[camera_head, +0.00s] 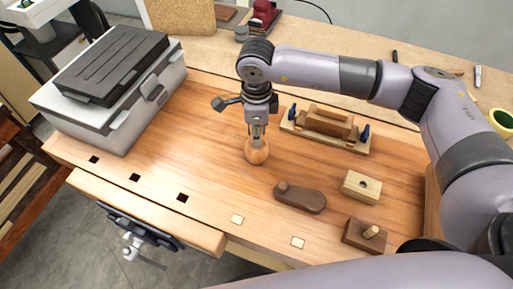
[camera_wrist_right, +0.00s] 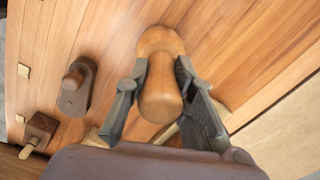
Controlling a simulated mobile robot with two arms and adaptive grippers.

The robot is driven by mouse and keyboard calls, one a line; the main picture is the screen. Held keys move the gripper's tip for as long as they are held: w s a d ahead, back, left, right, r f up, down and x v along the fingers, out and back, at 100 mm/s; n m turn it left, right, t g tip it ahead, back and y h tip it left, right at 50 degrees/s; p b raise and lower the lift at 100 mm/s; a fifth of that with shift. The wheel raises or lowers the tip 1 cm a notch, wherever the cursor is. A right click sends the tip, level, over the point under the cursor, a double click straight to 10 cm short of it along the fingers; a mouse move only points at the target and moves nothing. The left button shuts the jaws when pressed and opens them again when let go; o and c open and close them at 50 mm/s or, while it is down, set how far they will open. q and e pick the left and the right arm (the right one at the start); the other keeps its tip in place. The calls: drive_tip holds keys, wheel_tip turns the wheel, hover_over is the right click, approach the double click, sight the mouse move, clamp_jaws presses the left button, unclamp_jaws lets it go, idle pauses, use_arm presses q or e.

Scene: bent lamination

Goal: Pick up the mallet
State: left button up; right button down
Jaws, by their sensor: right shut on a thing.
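The mallet is a round, turned piece of light orange-brown wood. In the head view its bulbous lower part (camera_head: 257,151) shows at mid-bench below my right gripper (camera_head: 257,132), which points straight down. In the right wrist view the mallet (camera_wrist_right: 160,98) lies between the two fingers of my right gripper (camera_wrist_right: 160,75), its rounded end toward the camera and its wider part toward the bench. The right gripper is shut on it. I cannot tell whether it still touches the bench top. My left gripper is not in view.
A grey toolbox (camera_head: 115,90) stands at the left on the workbench (camera_head: 200,150). Right of the mallet are a wooden plane-like tool with blue knobs (camera_head: 328,128), a dark wooden piece (camera_head: 300,197), a light block (camera_head: 361,186) and a brown pegged block (camera_head: 367,235). Bench left of the mallet is clear.

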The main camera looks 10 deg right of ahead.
drive_tip(key=shift+r, duration=0.1)
drive_tip(key=shift+w+r, duration=0.1)
drive_tip(key=shift+r, duration=0.3)
wheel_tip(320, 180, up, 19)
drive_tip(key=b, duration=0.5)
drive_tip(key=shift+r, duration=0.1)
drive_tip(key=c, duration=1.9)
unclamp_jaws()
clamp_jaws()
